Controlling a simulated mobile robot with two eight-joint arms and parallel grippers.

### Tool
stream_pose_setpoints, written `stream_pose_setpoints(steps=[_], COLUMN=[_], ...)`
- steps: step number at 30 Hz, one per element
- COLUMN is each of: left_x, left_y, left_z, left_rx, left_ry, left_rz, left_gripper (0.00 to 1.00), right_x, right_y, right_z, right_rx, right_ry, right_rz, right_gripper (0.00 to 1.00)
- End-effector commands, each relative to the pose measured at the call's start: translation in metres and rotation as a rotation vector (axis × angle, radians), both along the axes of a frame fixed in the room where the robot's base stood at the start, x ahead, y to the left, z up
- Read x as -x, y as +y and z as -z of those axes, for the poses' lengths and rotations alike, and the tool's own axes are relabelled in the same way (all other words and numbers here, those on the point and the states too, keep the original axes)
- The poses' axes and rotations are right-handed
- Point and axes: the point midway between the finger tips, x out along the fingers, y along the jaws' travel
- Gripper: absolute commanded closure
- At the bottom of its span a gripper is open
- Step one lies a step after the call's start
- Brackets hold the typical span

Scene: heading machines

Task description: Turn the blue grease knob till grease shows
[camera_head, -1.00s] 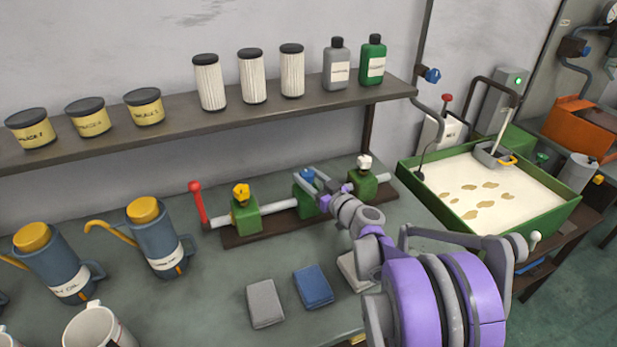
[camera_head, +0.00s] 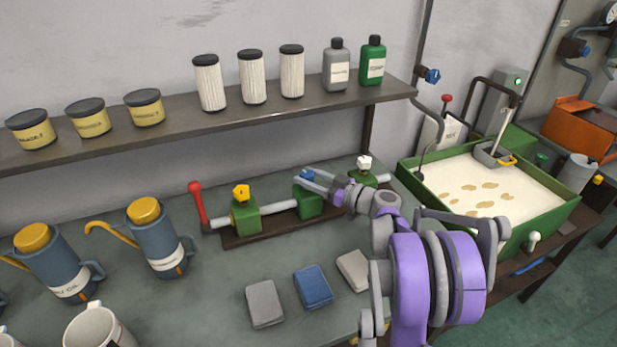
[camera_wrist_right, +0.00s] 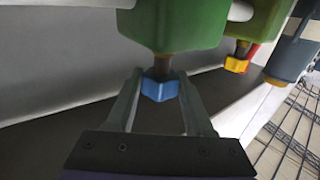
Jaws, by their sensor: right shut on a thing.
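The blue grease knob (camera_wrist_right: 160,88) sits on a short brass stem on a green block (camera_wrist_right: 175,25) in the right wrist view. My right gripper (camera_head: 306,181) is shut on this knob, with one finger on each side of it. In the head view the fingers cover most of the knob, and the green block (camera_head: 307,204) shows below them. No grease can be made out around the stem or block. My left gripper is not in view.
A yellow knob (camera_head: 241,191) and a red lever (camera_head: 197,203) stand to the left on the same pipe, and a white knob (camera_head: 364,162) to the right. Folded cloths (camera_head: 313,286) lie in front. A shelf (camera_head: 200,118) with filters and bottles runs behind.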

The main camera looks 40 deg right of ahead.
Motion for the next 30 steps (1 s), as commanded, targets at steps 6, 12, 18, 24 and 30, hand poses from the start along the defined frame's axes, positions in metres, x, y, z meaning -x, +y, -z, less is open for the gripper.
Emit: stream_pose_setpoints(steps=[6,12,18,24,30], left_x=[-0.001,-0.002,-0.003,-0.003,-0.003], left_y=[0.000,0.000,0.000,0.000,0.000], left_z=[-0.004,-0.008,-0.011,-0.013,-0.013], left_rx=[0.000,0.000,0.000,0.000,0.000], left_ry=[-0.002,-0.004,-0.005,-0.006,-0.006], left_rz=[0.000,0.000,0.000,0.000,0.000], left_gripper=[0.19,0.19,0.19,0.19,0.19], right_x=[-0.001,-0.001,-0.001,-0.002,-0.002], right_y=[-0.003,-0.003,-0.002,-0.002,-0.002], right_z=[0.000,0.000,0.000,0.000,0.000], right_rx=[0.000,0.000,0.000,0.000,0.000], right_ry=[0.001,0.000,0.001,0.000,0.000], right_rz=[-0.187,-0.330,-0.427,-0.476,-0.490], right_gripper=[1.00,1.00,1.00,1.00,1.00])
